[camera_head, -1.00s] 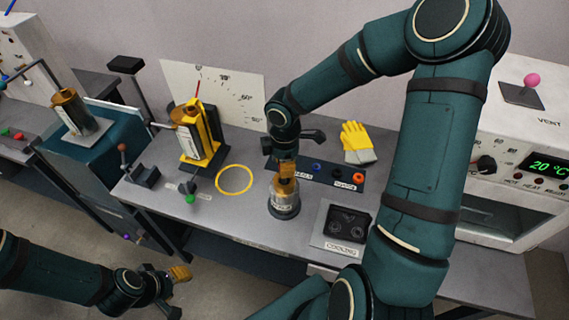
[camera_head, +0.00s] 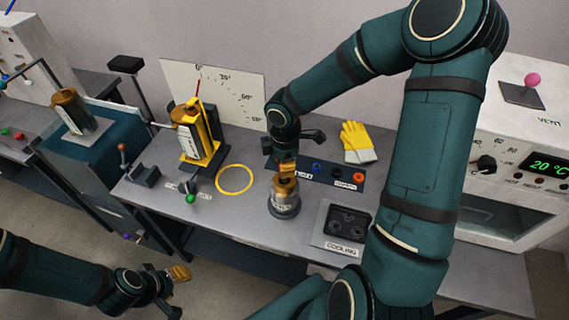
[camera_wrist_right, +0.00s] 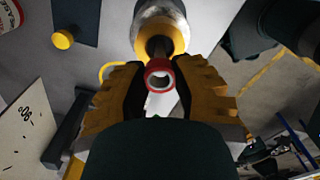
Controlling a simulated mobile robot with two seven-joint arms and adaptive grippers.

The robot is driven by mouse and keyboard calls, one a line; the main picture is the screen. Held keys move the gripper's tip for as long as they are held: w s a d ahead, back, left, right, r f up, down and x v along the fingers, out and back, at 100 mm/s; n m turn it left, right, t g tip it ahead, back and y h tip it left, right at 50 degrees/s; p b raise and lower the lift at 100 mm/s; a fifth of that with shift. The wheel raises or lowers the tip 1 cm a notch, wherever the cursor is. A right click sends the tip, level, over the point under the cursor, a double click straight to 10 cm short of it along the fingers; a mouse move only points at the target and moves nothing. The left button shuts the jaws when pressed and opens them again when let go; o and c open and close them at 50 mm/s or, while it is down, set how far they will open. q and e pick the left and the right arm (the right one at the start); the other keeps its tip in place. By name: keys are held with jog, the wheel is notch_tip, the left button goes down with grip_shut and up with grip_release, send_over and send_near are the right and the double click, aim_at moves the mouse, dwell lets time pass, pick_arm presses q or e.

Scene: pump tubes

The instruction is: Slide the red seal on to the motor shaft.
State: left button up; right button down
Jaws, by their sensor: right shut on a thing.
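My right gripper (camera_head: 287,160) is just above the upright motor (camera_head: 285,197), a grey cylinder with a brass-coloured top, on the bench. In the right wrist view, the right gripper (camera_wrist_right: 158,88) is shut on the small red seal (camera_wrist_right: 158,70), a ring held between its yellow fingertips. The dark motor shaft (camera_wrist_right: 159,46) shows behind the seal, close to it. I cannot tell whether the shaft tip touches the ring. The seal is hidden in the head view. My left gripper (camera_head: 178,275) is low at the left, away from the motor; its jaw opening is unclear.
A panel (camera_head: 330,175) with blue, black and orange pieces lies behind the motor, with yellow gloves (camera_head: 357,142) beyond. A cooling unit (camera_head: 346,222) stands right of the motor. A yellow ring mark (camera_head: 234,193) and a yellow stand (camera_head: 213,140) are to the left.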

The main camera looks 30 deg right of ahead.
jog(key=shift+f+b, duration=1.05)
jog(key=shift+f, duration=0.25)
jog(key=c, duration=0.7)
grip_release()
jog(key=shift+c, duration=0.2)
notch_tip(320, 180, up, 12)
